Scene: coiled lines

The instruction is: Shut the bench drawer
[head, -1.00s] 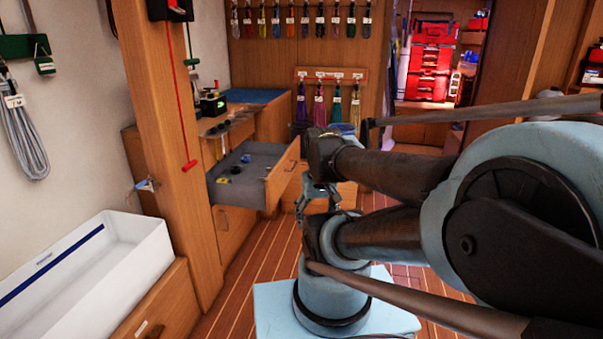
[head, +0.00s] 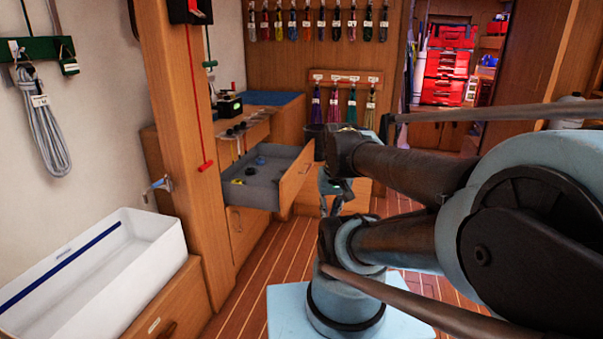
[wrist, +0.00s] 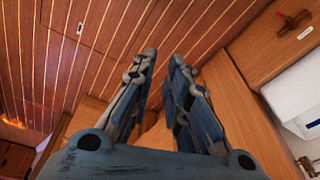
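The bench drawer (head: 262,193) is pulled open from the wooden bench at the middle left of the head view. It has a grey inside and a wooden front (head: 298,174), and small dark, blue and yellow items lie in it. My gripper (head: 335,200) is just right of the drawer front in the head view, partly hidden by my own arm. In the wrist view my gripper (wrist: 164,58) points over the plank floor, its blue-grey fingers apart with a gap between the tips. Nothing is clearly held. I cannot tell whether it touches the drawer.
A wooden post (head: 178,130) stands left of the bench, with a white basin (head: 130,262) in front of it. Coiled lines hang on the back wall. Red toolboxes (head: 447,65) stand at the far right. Plank floor (head: 262,272) is clear before the bench.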

